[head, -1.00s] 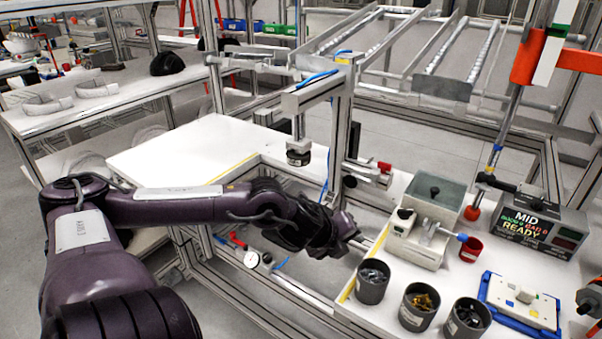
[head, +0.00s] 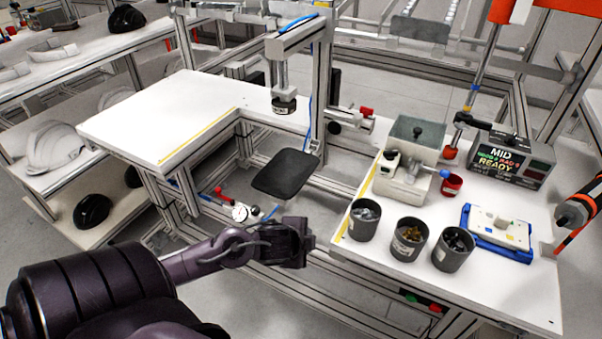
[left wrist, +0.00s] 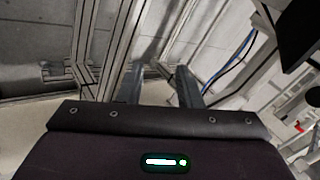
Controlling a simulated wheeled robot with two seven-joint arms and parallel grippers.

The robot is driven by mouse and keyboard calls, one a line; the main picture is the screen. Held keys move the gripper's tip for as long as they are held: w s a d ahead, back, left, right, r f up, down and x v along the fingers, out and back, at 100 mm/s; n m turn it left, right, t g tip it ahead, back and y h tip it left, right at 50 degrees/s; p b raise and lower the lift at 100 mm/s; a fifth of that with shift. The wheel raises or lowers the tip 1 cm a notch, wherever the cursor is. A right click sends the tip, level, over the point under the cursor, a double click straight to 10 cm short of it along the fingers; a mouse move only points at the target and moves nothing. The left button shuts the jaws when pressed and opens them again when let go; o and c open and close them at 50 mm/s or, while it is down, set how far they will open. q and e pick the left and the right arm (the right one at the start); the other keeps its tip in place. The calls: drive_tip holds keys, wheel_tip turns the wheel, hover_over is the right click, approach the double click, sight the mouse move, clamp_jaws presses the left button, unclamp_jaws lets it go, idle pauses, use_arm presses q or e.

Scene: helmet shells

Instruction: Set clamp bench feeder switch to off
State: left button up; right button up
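A grey feeder box with a translucent hopper (head: 415,132) stands on the right-hand bench in the head view. A small pale switch box with a dark knob (head: 388,162) is at its front left. The knob's setting is too small to read. My left gripper (head: 306,243) is in front of the bench's left edge, left of the part cups and well apart from the feeder. In the left wrist view its two fingers (left wrist: 160,88) stand apart with nothing between them. My right gripper is not in view.
Several dark part cups (head: 408,240) line the bench's front left. A red cup (head: 451,186), a blue-framed fixture (head: 497,232) and a display box reading MID READY (head: 510,158) stand farther right. A clamp press (head: 284,100) and a black pad (head: 285,173) are behind my gripper.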

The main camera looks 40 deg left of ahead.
use_arm(q)
drive_tip(key=shift+s+f, duration=0.15)
drive_tip(key=shift+f, duration=0.15)
